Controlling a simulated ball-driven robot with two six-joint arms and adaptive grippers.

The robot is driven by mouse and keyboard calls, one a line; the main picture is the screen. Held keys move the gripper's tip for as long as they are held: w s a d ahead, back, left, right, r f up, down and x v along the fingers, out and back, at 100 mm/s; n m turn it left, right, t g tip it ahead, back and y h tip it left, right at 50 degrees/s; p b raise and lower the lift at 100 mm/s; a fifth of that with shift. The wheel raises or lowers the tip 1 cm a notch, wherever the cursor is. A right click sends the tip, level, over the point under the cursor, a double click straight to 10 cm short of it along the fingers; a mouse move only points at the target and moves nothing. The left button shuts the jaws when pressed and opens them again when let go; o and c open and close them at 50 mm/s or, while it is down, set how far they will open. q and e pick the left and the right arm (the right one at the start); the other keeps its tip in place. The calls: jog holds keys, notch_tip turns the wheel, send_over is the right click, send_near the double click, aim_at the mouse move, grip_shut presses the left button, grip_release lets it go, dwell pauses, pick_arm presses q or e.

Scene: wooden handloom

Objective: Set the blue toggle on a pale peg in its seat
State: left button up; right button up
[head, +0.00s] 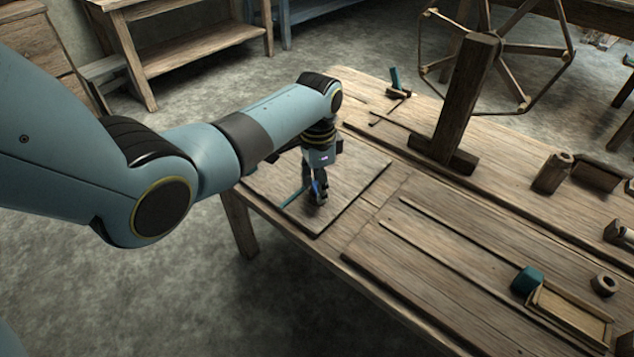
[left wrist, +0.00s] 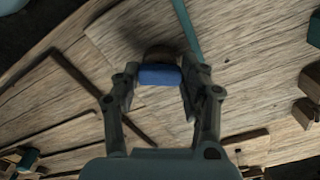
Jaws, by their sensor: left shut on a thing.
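My left gripper (head: 318,196) points down over a square wooden board (head: 361,192) at the table's left end. It also shows in the left wrist view (left wrist: 160,80), with its two fingers on either side of the blue toggle (left wrist: 160,75). It is shut on the toggle. In the head view only a small blue patch of the toggle (head: 316,186) shows between the fingers. A rounded brown shape lies just beyond the toggle in the wrist view, in shadow. I cannot make out the pale peg or the seat, or whether the toggle touches anything below. My right gripper is not in view.
A thin teal strip (head: 293,198) lies on the board beside the gripper. A wooden upright with a wheel (head: 459,105) stands behind. A teal block (head: 527,279) and a shallow tray (head: 569,333) are at the right. The board's right side is clear.

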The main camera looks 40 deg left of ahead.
pick_arm(q)
jog(key=o, duration=0.8)
jog(key=shift+o, duration=0.2)
notch_tip(320, 180, up, 12)
jog(key=s+f+n, duration=0.2)
jog(key=s+f, duration=1)
jog(key=s, duration=0.4)
jog(key=s+f+n, duration=0.2)
jog(key=s+f, duration=1.1)
jog(key=s, duration=0.3)
jog(key=s+f+n, duration=0.2)
jog(key=s+f, duration=1.1)
jog(key=s, duration=0.4)
jog(key=shift+f+y, duration=0.25)
jog(key=shift+y, duration=0.15)
